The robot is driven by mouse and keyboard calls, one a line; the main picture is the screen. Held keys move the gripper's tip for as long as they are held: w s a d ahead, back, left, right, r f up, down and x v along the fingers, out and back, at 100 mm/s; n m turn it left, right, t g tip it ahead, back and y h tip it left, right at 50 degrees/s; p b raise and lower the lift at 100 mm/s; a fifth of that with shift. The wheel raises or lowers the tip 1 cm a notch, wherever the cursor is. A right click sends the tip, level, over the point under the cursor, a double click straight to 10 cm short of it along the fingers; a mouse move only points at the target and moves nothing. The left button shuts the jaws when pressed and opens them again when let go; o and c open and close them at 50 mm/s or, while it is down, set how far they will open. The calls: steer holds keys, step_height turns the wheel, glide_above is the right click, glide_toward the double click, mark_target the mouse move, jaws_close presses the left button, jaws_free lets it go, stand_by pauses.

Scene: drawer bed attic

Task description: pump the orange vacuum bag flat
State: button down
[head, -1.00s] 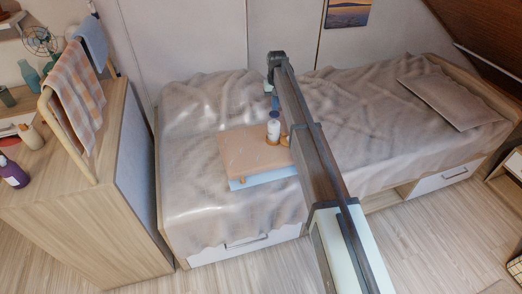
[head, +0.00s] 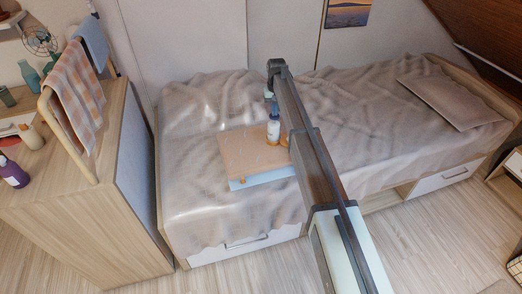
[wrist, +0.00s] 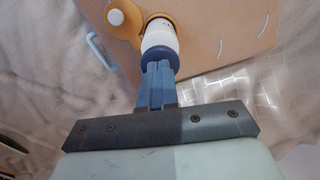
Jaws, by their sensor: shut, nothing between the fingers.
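The orange vacuum bag (head: 242,150) lies on the bed, still with some thickness and a pale blue side below its top. It fills the top of the wrist view (wrist: 235,35). A white pump with a dark blue top (head: 273,130) stands upright on its right back part; it also shows in the wrist view (wrist: 160,42), beside an orange fitting with a white cap (wrist: 116,17). My gripper (wrist: 159,68) is shut and empty, its blue fingertips at the pump's blue top. Whether they touch it or stop just short, I cannot tell.
The bed's rumpled grey-brown cover (head: 195,110) is around the bag. A pillow (head: 452,100) lies at the right end. A wooden cabinet (head: 105,215) with a towel rack (head: 75,125) and bottles stands at left. My arm crosses the bed and hides part of the bag's right side.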

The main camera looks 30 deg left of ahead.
steer(key=shift+f, duration=1.4)
steer(key=shift+r, duration=2.95)
steer(key=shift+r, duration=3)
